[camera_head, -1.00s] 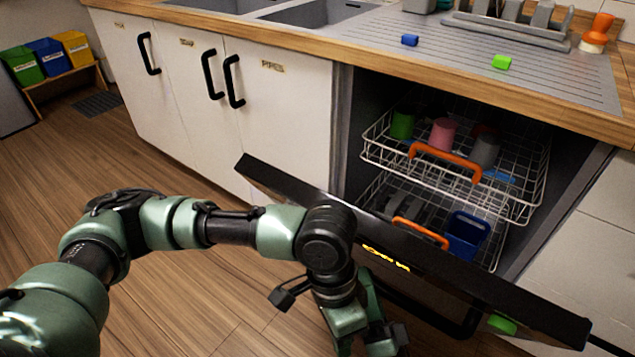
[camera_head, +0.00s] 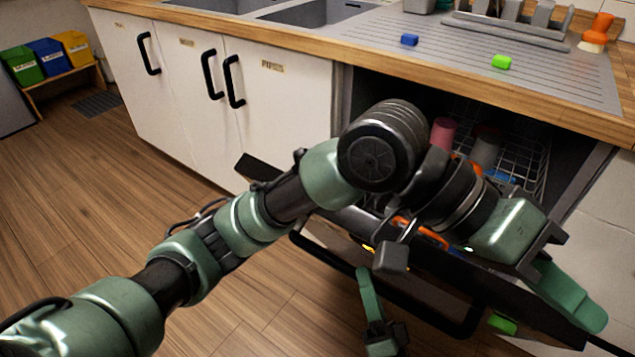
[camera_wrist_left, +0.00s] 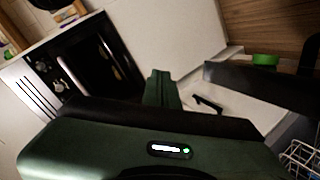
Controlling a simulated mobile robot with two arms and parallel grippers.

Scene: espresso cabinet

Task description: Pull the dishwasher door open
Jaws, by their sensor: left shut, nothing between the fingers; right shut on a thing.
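The dishwasher door (camera_head: 262,172) is partly open and tilted outward, with its dark top edge facing up. Its black bar handle (camera_head: 330,262) is on the front. My left gripper (camera_head: 578,298) is shut and empty at the door's right end, with its arm crossing above the door; its green fingers also show in the left wrist view (camera_wrist_left: 162,88). Whether it touches the door I cannot tell. My right gripper (camera_head: 372,318) is low in front of the door, shut on the handle; my left arm hides part of this area. The door's dark edge shows in the left wrist view (camera_wrist_left: 262,88).
Behind the door, the wire rack (camera_head: 530,165) holds a pink cup (camera_head: 443,131) and a grey cup (camera_head: 486,148), partly covered by my left arm. The counter (camera_head: 480,65) overhangs above. White cabinets (camera_head: 275,110) stand left. The wooden floor at left is free.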

